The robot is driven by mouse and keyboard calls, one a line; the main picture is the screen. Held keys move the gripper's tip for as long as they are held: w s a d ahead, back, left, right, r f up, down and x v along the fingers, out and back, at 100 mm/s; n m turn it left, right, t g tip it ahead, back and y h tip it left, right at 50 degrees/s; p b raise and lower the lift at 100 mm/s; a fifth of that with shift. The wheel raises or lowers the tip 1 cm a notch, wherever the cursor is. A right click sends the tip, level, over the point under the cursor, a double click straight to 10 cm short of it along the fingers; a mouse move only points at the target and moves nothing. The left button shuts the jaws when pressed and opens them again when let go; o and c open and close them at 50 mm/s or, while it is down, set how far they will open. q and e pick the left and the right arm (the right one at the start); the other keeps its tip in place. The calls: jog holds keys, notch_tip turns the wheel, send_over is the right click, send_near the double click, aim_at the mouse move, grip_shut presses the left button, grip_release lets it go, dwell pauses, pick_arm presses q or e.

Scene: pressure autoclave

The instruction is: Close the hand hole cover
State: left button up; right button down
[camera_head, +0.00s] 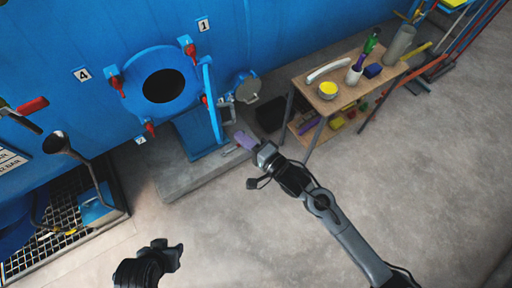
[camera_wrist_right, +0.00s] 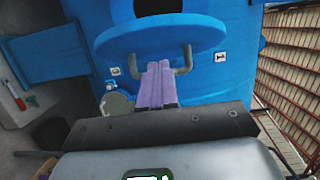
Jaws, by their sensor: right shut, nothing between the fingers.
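The hand hole (camera_head: 163,86) is a dark round opening in a blue flange on the blue autoclave wall. Its blue cover (camera_head: 210,103) stands swung open at the right, seen nearly edge-on in the head view. A grey U-shaped handle (camera_head: 228,112) sticks out from its outer side. The cover (camera_wrist_right: 158,38) and handle (camera_wrist_right: 184,62) also show in the right wrist view. My right gripper (camera_head: 242,140) has purple fingers, shut and empty, just below and right of the handle. In its wrist view the fingertips (camera_wrist_right: 155,68) point between the handle's legs. My left gripper (camera_head: 170,256) is low in the head view, its jaws unclear.
Red-handled clamps (camera_head: 189,49) surround the flange. A wooden table (camera_head: 315,100) with bottles and a yellow-topped bowl (camera_head: 328,90) stands at the right. A grated platform (camera_head: 70,220) lies at the lower left. A concrete step (camera_head: 185,181) runs below the hole. The middle floor is clear.

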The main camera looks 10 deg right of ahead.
aim_at(221, 134)
jog(key=shift+w+a, duration=0.15)
jog(key=shift+a, duration=1.7)
jog(key=shift+a, duration=0.15)
